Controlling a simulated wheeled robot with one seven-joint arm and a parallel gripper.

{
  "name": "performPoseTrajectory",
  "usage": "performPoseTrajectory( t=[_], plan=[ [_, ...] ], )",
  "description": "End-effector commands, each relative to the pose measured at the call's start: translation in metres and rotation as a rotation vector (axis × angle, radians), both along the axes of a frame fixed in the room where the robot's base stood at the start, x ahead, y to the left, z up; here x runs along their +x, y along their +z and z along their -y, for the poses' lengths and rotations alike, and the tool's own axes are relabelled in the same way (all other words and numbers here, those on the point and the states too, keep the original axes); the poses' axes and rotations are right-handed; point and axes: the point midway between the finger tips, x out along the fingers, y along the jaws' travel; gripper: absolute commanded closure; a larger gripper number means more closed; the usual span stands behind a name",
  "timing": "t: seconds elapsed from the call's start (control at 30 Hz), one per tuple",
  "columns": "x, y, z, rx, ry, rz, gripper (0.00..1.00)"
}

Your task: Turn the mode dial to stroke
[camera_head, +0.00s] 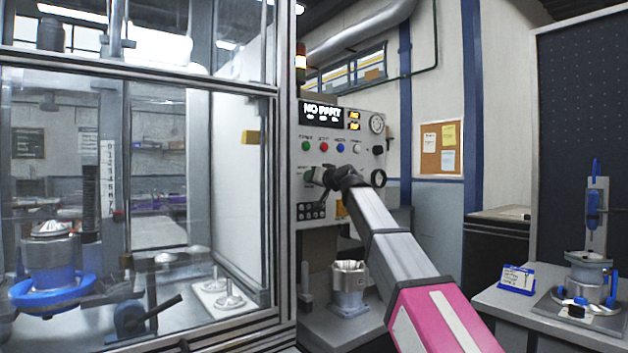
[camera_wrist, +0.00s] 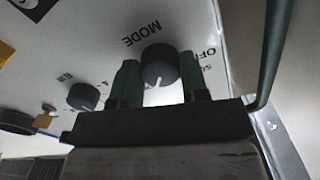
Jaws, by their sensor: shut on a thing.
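The mode dial (camera_wrist: 159,66) is a dark round knob with a white pointer line, on a light panel under the printed word MODE in the wrist view. The pointer is aimed toward the bottom of that view. My gripper (camera_wrist: 160,82) has its two green fingers on either side of the dial, shut on it. Lettering to the right of the dial reads OFF and a partly hidden word starting with S. In the head view my gripper (camera_head: 322,178) is at the control panel (camera_head: 310,152), and my arm hides the dial there.
A second dark knob (camera_wrist: 83,96) sits left of the mode dial. The display (camera_head: 322,113) reads NO PART, above several coloured buttons. A glass-walled enclosure (camera_head: 235,190) stands at left. A metal housing (camera_head: 349,290) stands below the panel. A side table (camera_head: 560,318) is at right.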

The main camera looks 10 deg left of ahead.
Motion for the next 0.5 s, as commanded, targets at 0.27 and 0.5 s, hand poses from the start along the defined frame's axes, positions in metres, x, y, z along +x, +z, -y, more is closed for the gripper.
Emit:
performPoseTrajectory(
  t=[0.27,0.5],
  plan=[
    [-0.0001,-0.0005,0.0003,-0.122,0.0,0.142,0.83],
    [0.0,-0.0005,0.0005,-0.182,0.0,0.212,0.83]
  ],
)
